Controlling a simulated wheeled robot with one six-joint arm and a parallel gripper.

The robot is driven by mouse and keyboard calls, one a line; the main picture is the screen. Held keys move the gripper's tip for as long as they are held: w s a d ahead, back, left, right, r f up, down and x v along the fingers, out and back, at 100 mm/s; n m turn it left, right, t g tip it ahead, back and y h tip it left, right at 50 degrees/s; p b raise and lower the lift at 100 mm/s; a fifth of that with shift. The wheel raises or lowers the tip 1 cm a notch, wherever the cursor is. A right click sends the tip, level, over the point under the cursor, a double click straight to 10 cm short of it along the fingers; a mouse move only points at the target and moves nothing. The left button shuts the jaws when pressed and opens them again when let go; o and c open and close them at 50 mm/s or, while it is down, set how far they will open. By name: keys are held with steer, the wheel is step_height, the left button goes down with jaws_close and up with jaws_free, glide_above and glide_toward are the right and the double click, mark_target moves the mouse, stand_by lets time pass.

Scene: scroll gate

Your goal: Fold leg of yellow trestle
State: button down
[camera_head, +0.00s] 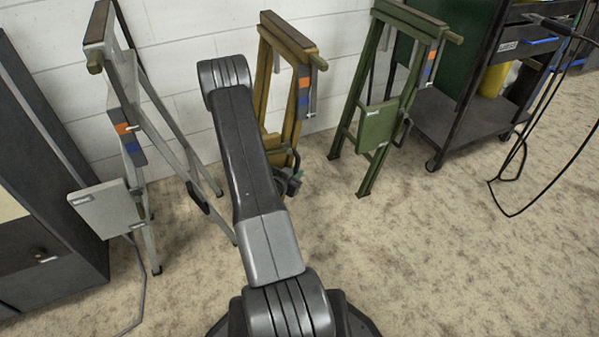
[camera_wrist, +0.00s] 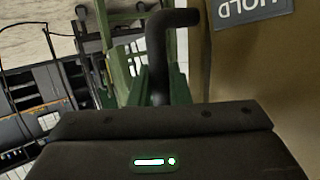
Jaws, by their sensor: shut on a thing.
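The yellow trestle (camera_head: 262,85) stands against the white wall in the head view, partly hidden behind my arm. My gripper (camera_head: 291,182) is low at the trestle's front, beside its lower part. In the wrist view, my gripper (camera_wrist: 157,85) is shut on a black bent handle (camera_wrist: 160,50), which stands between its fingers. A yellow-brown panel (camera_wrist: 255,75) with a grey label fills the right of that view, next to the handle. The trestle's lower legs are mostly hidden by my arm and gripper.
A grey trestle (camera_head: 125,90) stands left and a green trestle (camera_head: 379,124) right. A dark cabinet (camera_head: 45,170) is at the far left. A dark wheeled cart (camera_head: 465,110) and a hanging black cable (camera_head: 520,165) are at the right. The carpet (camera_head: 440,250) in front is clear.

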steer(key=shift+a, duration=0.2)
steer(key=c, duration=1.4)
jaws_free()
steer(key=shift+s+a+r, duration=0.1)
steer(key=shift+a, duration=0.1)
steer(key=p+v, duration=0.3)
steer(key=v, duration=1)
steer(key=shift+s+a+r, duration=0.1)
steer(key=shift+s, duration=0.25)
